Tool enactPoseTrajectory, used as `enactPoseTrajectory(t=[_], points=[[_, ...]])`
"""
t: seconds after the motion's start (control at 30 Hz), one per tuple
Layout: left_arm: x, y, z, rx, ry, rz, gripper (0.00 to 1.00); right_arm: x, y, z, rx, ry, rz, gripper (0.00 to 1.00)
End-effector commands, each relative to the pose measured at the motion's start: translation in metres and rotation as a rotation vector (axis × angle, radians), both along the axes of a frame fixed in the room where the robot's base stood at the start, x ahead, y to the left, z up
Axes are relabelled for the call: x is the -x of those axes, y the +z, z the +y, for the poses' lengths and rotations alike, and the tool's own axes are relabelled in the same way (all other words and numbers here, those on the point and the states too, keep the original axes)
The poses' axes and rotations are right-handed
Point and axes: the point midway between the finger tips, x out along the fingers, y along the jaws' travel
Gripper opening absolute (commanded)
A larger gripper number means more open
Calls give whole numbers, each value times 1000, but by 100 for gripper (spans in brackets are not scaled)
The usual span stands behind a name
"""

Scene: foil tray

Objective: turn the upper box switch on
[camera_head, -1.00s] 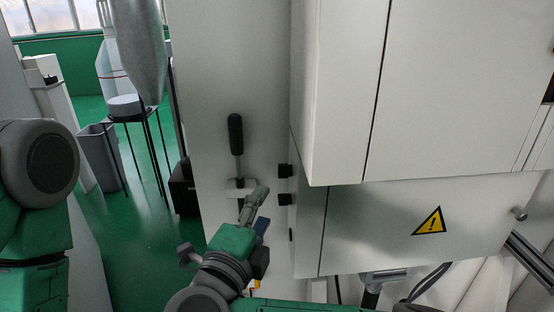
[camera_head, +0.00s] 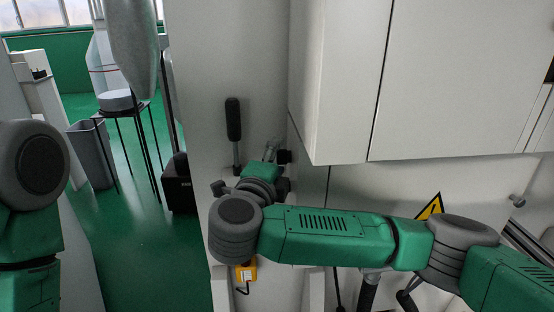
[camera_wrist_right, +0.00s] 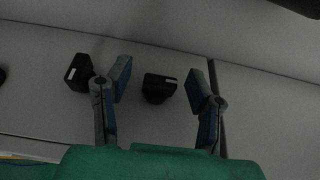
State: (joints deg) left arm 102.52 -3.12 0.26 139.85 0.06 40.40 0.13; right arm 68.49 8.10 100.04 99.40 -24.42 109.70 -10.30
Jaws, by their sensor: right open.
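Two black box switches stick out of the pale cabinet side. The upper switch (camera_head: 284,156) shows just right of my right gripper (camera_head: 271,151) in the head view; the lower one is hidden behind my wrist. In the right wrist view one black switch (camera_wrist_right: 157,88), apparently the upper, lies between the spread fingers of my right gripper (camera_wrist_right: 160,88), with gaps on both sides. Another black switch with a white mark (camera_wrist_right: 78,73) lies outside, beside the left finger. My right gripper is open and empty. My left gripper is out of view; only its arm shows.
A black-handled lever (camera_head: 234,122) stands on the wall panel just left of my right gripper. The upper cabinet (camera_head: 340,80) overhangs at right. A yellow warning sign (camera_head: 431,206) is partly behind my arm. A black stand (camera_head: 140,130) and grey bin (camera_head: 92,153) stand at left.

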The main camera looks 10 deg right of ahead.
Motion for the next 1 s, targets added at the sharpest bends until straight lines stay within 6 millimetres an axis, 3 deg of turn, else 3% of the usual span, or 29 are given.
enactPoseTrajectory(t=[0.17,0.3,0.67,1.0], points=[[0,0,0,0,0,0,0,0,0,-3,-2,-1,0,45],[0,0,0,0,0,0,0,0,-1,-4,-3,-2,1,0],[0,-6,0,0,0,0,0,0,-3,-4,1,-8,-37,0],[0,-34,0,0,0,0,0,-1,-8,-5,4,-7,-254,0]])
